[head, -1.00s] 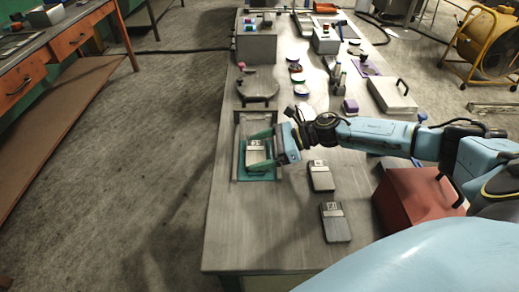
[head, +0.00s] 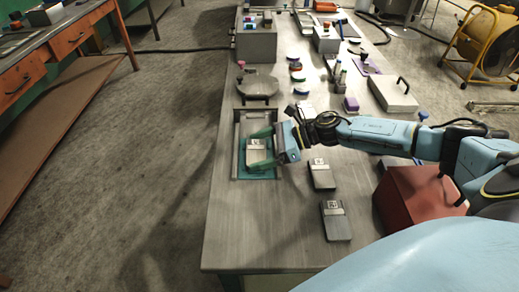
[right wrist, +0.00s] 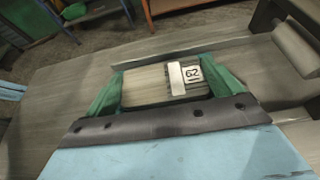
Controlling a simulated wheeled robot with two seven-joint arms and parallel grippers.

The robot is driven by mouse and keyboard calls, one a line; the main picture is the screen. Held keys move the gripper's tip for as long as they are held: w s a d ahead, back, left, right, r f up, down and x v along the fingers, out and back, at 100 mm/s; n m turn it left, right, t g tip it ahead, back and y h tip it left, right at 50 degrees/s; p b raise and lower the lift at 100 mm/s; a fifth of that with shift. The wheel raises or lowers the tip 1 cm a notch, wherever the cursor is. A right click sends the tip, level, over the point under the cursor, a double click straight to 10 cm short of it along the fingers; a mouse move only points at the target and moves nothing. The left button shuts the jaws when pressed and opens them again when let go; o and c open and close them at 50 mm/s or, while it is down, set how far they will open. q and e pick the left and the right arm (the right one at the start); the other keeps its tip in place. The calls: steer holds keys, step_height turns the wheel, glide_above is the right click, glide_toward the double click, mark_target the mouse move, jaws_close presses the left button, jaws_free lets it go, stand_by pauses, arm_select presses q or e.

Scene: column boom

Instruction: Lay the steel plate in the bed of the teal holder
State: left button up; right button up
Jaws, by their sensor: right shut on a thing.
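The steel plate (head: 255,153), a small grey block with a white label, is held between the green fingers of my right gripper (head: 262,149). Whether the plate touches the bed cannot be told. My left gripper is not in view.
Two similar labelled plates lie right of the holder, one nearer it (head: 321,178) and one closer to me (head: 336,226). A round grey stand (head: 258,87) is behind the holder. A red box (head: 408,205) stands at the right. The table's near left part is clear.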

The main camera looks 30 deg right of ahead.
steer(key=shift+s+f+b, duration=0.1)
steer(key=shift+f+b, duration=0.1)
steer(key=shift+b, duration=0.1)
stand_by(1.1)
steer(key=o, duration=1.1)
steer(key=shift+o, duration=0.3)
steer(key=shift+f, duration=0.1)
steer(key=shift+s, duration=0.1)
steer(key=shift+f, duration=0.15)
steer(key=shift+a, duration=0.1)
steer(key=shift+r+p, duration=1.35)
steer(key=shift+r, duration=0.7)
steer(key=shift+r+p, duration=1.5)
steer(key=shift+r, duration=0.75)
